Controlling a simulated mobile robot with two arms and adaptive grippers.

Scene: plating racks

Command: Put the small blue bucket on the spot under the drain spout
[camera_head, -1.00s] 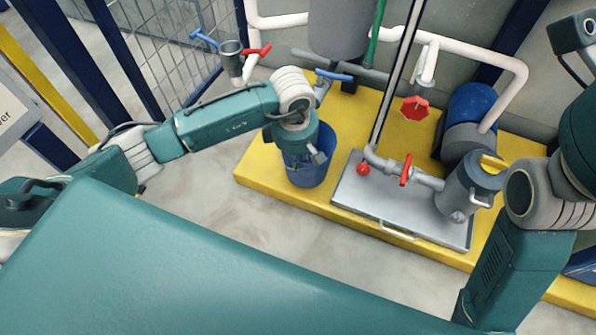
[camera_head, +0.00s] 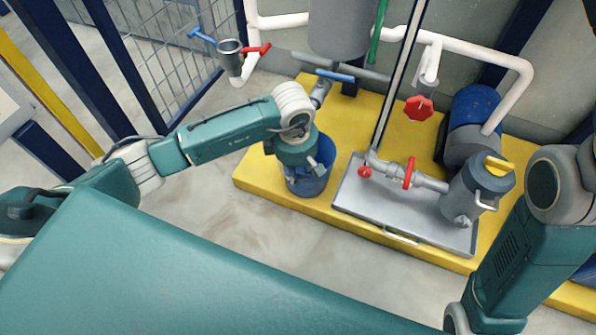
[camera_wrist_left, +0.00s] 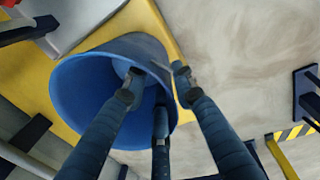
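The blue bucket (camera_head: 316,183) stands on the yellow platform at the centre of the head view, left of the metal tray. My left gripper (camera_head: 305,175) is over its mouth and hides part of the rim. In the left wrist view the bucket (camera_wrist_left: 75,95) opens toward me, and my left gripper (camera_wrist_left: 157,76) straddles its rim. Two fingers are inside and one is at the outer side, with a visible gap between the tips. A grey outlet pipe with a blue lever (camera_head: 334,75) sits behind the bucket under the grey tank. My right gripper is out of view.
The metal tray (camera_head: 350,205), with a red-valved pipe (camera_head: 430,184) and a grey pot (camera_head: 478,190), is right of the bucket. A wire fence (camera_head: 160,50) stands at left. The yellow platform (camera_head: 250,180) ends left of the bucket; bare floor (camera_head: 240,225) lies in front.

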